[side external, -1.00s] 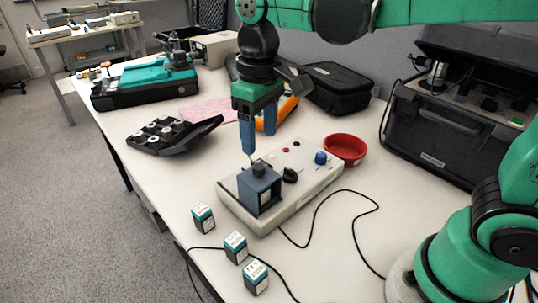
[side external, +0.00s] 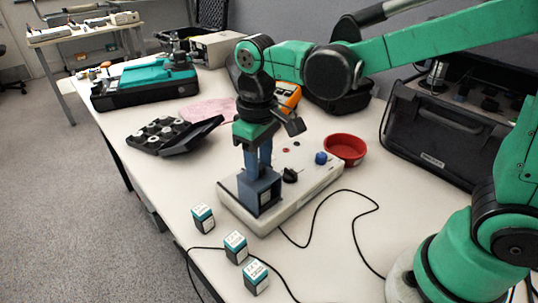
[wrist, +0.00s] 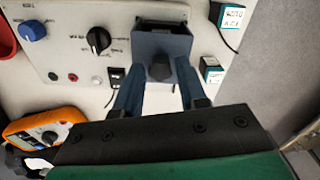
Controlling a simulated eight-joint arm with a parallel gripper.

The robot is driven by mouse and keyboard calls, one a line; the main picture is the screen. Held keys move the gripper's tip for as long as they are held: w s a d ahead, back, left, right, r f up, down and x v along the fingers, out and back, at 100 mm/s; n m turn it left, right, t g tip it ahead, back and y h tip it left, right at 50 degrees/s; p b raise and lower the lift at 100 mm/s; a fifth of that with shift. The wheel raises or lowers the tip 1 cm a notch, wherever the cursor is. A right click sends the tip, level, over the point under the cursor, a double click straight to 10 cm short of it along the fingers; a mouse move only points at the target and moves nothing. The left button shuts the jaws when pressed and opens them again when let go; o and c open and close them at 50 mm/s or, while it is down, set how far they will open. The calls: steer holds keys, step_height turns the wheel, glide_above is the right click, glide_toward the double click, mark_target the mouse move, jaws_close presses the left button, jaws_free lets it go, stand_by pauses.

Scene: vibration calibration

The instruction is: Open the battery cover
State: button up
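A blue-grey box, apparently the battery compartment with its cover (side external: 262,194), sits on the front end of the pale instrument (side external: 315,188). In the wrist view the box (wrist: 163,42) has a black knob (wrist: 160,72) facing me. My gripper (side external: 259,170) points down right at the top of the box, and its fingers hide the knob in the side view. In the wrist view my gripper (wrist: 160,68) is open, with a finger on each side of the knob and a small gap seeming to show. Contact is not clear.
Several teal-and-black battery blocks (side external: 235,246) stand in front of the instrument. A red bowl (side external: 345,149) is behind it. An orange meter (side external: 288,96) lies beyond, and a black case (side external: 440,125) stands at the right. A black cable (side external: 330,202) runs across the table.

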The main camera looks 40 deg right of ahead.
jaws_close()
stand_by(1.1)
